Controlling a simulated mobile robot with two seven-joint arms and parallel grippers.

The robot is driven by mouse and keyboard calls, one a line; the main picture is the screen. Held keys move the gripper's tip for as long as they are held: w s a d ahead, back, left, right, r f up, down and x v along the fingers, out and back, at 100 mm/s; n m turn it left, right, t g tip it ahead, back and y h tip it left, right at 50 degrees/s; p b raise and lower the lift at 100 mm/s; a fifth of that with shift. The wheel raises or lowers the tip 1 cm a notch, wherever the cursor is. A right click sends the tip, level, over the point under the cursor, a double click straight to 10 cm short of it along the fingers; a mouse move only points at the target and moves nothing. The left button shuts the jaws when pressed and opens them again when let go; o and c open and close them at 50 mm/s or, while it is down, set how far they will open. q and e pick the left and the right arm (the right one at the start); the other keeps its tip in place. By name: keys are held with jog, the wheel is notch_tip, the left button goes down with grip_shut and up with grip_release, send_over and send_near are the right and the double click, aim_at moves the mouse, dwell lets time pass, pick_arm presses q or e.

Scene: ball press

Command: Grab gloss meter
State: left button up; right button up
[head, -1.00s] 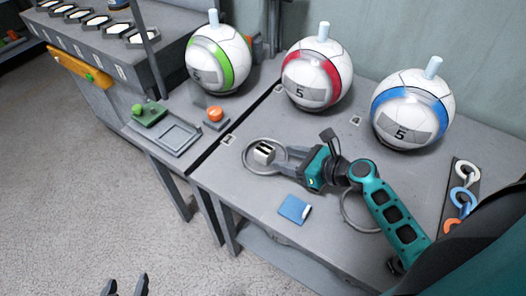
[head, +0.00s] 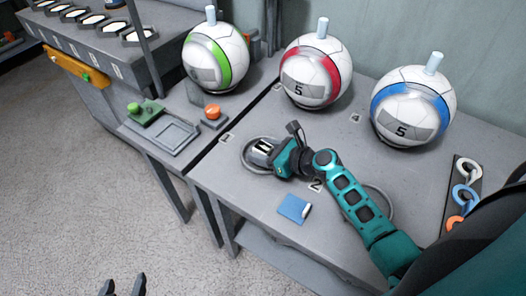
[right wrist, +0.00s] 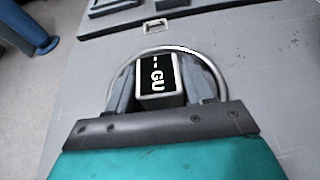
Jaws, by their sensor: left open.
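The gloss meter is a small pale box with a black display marked "GU" (right wrist: 160,76). It sits inside the metal ring marked 1 on the grey table, and in the head view (head: 262,147) it is partly hidden by my right gripper. My right gripper (head: 270,152) reaches in from the right with its fingers around the meter. In the right wrist view one finger lies close along each side of it; whether they press on it I cannot tell. My left gripper (head: 123,285) is open and empty over the floor at the bottom left.
Three balls with green (head: 216,57), red (head: 317,71) and blue (head: 411,107) bands stand along the back. A blue pad (head: 294,208) lies near the front edge. A second ring (head: 389,205) is under my right arm. A tray (head: 172,136) and orange button (head: 212,111) are left.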

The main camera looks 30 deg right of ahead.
jog(key=c, duration=0.7)
jog(key=shift+o, duration=0.2)
